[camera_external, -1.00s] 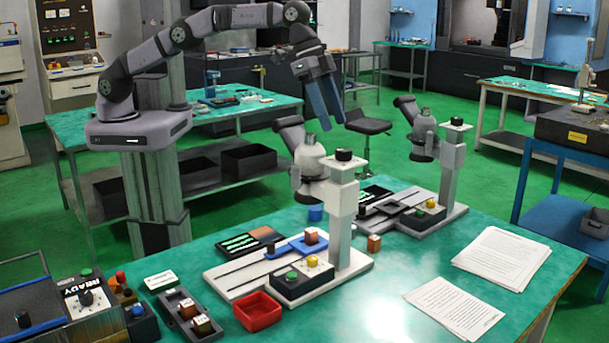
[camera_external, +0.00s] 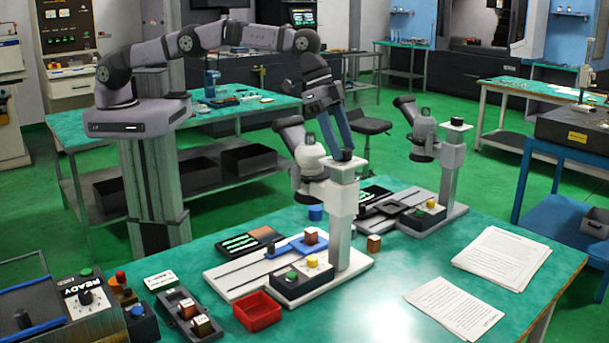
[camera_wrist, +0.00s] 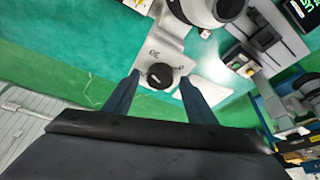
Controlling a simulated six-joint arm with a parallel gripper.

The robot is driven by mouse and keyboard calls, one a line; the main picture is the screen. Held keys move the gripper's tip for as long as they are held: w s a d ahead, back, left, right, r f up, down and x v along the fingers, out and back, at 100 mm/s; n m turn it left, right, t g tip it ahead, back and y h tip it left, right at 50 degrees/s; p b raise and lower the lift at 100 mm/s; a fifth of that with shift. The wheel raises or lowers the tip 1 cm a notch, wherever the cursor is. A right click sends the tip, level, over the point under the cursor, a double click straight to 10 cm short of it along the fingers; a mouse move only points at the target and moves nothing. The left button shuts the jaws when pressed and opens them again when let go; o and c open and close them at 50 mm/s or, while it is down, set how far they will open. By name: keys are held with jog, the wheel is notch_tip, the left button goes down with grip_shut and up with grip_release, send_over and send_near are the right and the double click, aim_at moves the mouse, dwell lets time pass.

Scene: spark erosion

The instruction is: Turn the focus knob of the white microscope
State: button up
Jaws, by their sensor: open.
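The near white microscope stands on the front table, with its white column (camera_external: 340,240) carrying a grey head on the left. Its black focus knob (camera_external: 345,155) is on top of the column. It also shows as a round black knob (camera_wrist: 160,75) on a pale plate in the wrist view. My gripper (camera_external: 339,150) is open and points down by the column top. In the wrist view its blue fingers (camera_wrist: 160,82) appear on either side of the knob, with gaps on both sides. I cannot tell whether the fingertips are down at knob height.
A second, similar microscope (camera_external: 452,160) stands behind to the right. A red tray (camera_external: 258,312), a control box (camera_external: 303,280) and a blue slide holder (camera_external: 297,246) lie by the near base. Papers (camera_external: 503,258) lie on the right of the table.

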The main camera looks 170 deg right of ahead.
jog(key=shift+c, duration=0.2)
jog(key=c, duration=1)
jog(key=shift+w+n, duration=0.1)
jog(key=shift+n, duration=0.2)
jog(key=shift+w+n+g, duration=0.15)
jog(key=shift+n+g, duration=0.75)
jog(key=shift+n, duration=1.8)
jog(key=o, duration=1)
jog(key=shift+o, duration=0.2)
